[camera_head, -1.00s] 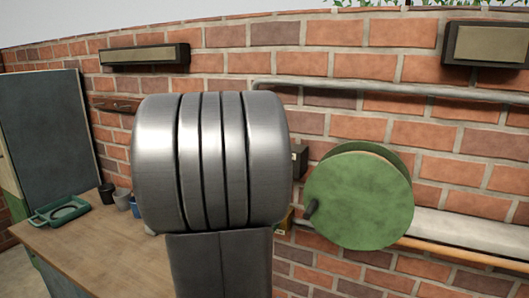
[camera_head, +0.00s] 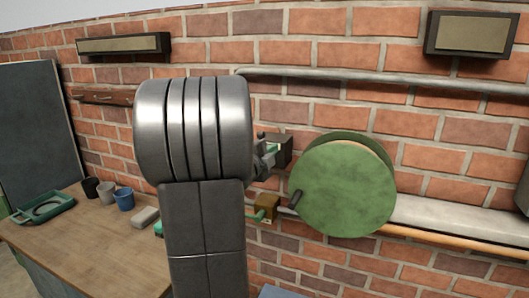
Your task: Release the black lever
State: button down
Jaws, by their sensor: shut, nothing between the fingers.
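A green round reel (camera_head: 343,187) is mounted on the brick wall, right of my arm. A short black lever or handle (camera_head: 295,201) stands out at its lower left edge. My gripper (camera_head: 266,160) shows only in part, past the right side of my large silver arm link. It is small and dark grey, shut and empty, beside a dark box (camera_head: 279,150) on the wall. I cannot tell whether it touches the box. A brass-coloured block (camera_head: 266,206) with a green piece at its left sits below it, left of the black lever.
A wooden workbench (camera_head: 85,245) at the left holds a green tray (camera_head: 42,209), several cups (camera_head: 124,200) and a pale block (camera_head: 145,217). A grey pipe (camera_head: 340,75) runs along the wall above the reel. A white ledge (camera_head: 450,214) lies to the right.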

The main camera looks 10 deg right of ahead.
jog(key=w, duration=0.1)
jog(key=w+p, duration=0.1)
jog(key=w, duration=0.1)
jog(key=w+p, duration=0.1)
jog(key=w, duration=0.1)
jog(key=shift+a+f, duration=0.3)
jog(key=shift+d, duration=0.1)
